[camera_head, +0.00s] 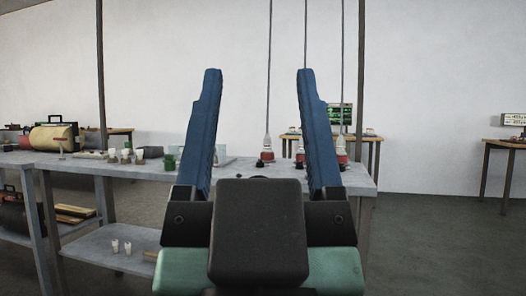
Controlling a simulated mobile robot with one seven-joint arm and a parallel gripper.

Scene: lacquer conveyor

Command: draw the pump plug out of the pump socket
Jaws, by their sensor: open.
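My gripper (258,72) fills the middle of the view, its two blue fingers pointing up and apart, open with nothing between the tips. Beyond it, hanging cords come down to red-and-white plugs at the table's right end. One plug (267,154) shows between my fingers and another (341,156) just right of my right finger. A third (300,155) is partly hidden by that finger. I cannot tell which is the pump plug. Dark pieces sit at the plugs' feet, too small to tell whether they are sockets.
A long grey table (350,180) with a lower shelf stands ahead. Small cups (125,156), a green item (170,162) and a tan drum (52,138) stand on its left part. A dark post (102,80) rises at left. Open floor (440,225) lies at right.

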